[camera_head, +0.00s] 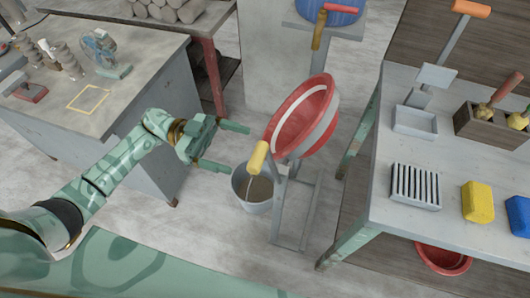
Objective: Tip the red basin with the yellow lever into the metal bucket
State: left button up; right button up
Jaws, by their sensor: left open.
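The red basin (304,122) with a pale band hangs in a grey stand in the middle of the head view, its opening tilted toward the left. The yellow lever (258,158) sticks out at the basin's lower left. The metal bucket (264,205) stands on the floor below the lever, left of the stand, with brownish matter inside. My left gripper (238,149) is open and empty, its two fingers pointing right, just left of the yellow lever and apart from it. The lever hides part of the bucket's rim. My right gripper is not in view.
A grey table (382,218) on the right holds a slatted rack (415,186), a yellow block (477,202) and a blue block (518,218). Another red basin (443,260) lies beneath it. A blue basin (329,14) stands at the back. A workbench (133,108) is on the left.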

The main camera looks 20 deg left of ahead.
aim_at(264, 157)
pick_arm(q)
jog(key=d, duration=0.7)
jog(key=shift+s+d, duration=0.1)
jog(key=shift+d, duration=0.75)
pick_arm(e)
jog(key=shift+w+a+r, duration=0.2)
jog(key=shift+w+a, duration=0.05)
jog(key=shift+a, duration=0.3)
